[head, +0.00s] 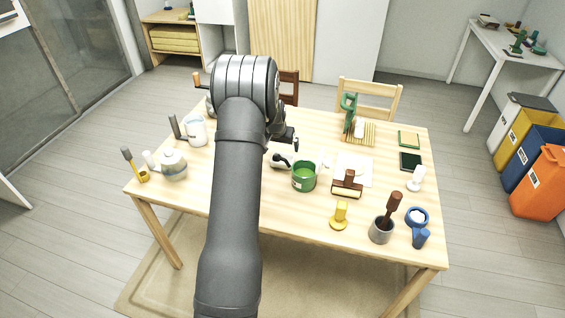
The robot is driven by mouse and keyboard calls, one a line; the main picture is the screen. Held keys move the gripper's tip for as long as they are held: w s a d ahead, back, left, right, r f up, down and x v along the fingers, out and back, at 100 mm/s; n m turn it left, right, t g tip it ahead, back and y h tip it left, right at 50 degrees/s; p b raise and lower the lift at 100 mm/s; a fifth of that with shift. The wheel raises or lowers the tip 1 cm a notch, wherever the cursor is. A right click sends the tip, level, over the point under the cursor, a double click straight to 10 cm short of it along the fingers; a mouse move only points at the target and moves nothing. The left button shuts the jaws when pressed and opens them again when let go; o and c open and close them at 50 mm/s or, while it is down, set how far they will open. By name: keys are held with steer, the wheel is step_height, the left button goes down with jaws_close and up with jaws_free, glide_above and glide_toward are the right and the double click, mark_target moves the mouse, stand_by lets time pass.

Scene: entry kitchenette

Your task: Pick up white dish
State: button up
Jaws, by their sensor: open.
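A small pale item (279,165), which may be the white dish, lies left of the green pot near the table's middle. A dark shape covers part of it, so its outline is hard to tell. My gripper (292,143) is in the head view, just above and behind this item, partly hidden by my own arm. Its jaws are small in the picture; they are open and nothing shows between them. A gap to the pale item seems to remain, though the height is hard to judge.
A green pot (304,177) stands close on the right, with a brown-handled scraper (347,184) beyond it. A white pot (173,164) and a white mug (195,131) stand left of my arm. A grey mortar (381,231) is front right. The front middle of the wooden table (275,220) is clear.

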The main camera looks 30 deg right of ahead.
steer(key=x, duration=0.5)
steer(key=shift+w+f, duration=0.1)
steer(key=shift+f, duration=0.15)
steer(key=shift+x, duration=2.65)
steer(key=shift+w+a, duration=0.1)
steer(key=c, duration=1)
steer(key=shift+r, duration=0.15)
